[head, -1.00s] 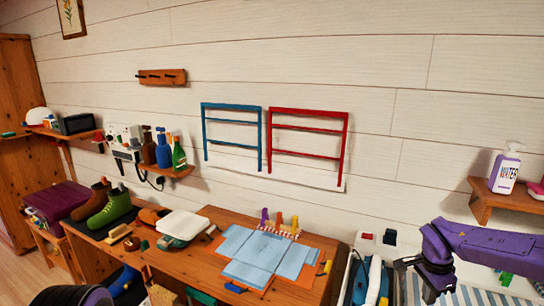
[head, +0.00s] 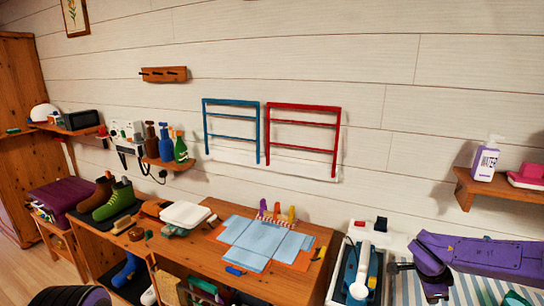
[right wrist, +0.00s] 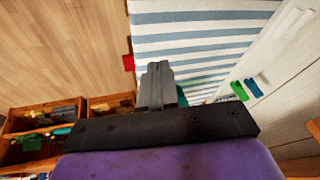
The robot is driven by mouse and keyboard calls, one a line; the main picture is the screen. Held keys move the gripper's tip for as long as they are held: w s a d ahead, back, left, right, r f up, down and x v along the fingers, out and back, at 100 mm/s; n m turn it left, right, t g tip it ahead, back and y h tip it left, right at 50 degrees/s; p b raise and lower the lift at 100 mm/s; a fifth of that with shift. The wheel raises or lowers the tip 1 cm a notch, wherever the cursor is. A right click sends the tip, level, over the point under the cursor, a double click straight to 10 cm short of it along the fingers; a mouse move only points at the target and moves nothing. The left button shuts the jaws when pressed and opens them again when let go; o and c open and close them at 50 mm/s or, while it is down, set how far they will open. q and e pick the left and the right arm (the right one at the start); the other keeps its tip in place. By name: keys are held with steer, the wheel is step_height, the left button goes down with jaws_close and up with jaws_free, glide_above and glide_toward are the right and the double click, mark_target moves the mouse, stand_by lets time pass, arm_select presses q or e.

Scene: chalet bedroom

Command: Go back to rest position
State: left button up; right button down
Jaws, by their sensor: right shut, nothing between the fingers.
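My right arm comes into the head view from the right edge, in purple. My right gripper (head: 437,294) hangs at its end near the bottom edge, beside the blue-and-white striped bedding and to the right of the white box. In the right wrist view my right gripper (right wrist: 157,85) has its grey fingers together, with nothing between them, over the striped bedding (right wrist: 200,32). My left gripper is not in view. A dark rounded part, which may be mine, shows at the bottom left corner of the head view.
A wooden desk (head: 200,262) with blue and orange sheets (head: 262,240) stands along the wall. A white box (head: 333,292) with a blue device lies left of my right gripper. Wooden bins (right wrist: 45,130) show in the wrist view.

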steer(key=s+a+f+n+t+h+b, duration=0.1)
steer(key=s+a+f+n+t+b, duration=0.25)
steer(key=f, duration=0.55)
steer(key=s+a+f+n+t+h+b, duration=0.1)
steer(key=s+a+f+n+h, duration=0.15)
steer(key=s+a+f, duration=0.45)
steer(key=s+a+f+n+g+y+b, duration=0.1)
steer(key=s+a+f+n+y+b, duration=0.1)
steer(key=s+f+n, duration=0.2)
steer(key=s+a+f+n+g+y+b, duration=0.1)
steer(key=s+a+f+n+y+b, duration=0.1)
steer(key=s+f, duration=0.9)
steer(key=s+a+n+b, duration=0.1)
steer(key=s+n, duration=0.1)
steer(key=s, duration=0.3)
steer(key=shift+s+f+n, duration=0.25)
steer(key=shift+s+n, duration=0.05)
steer(key=shift+s, duration=0.1)
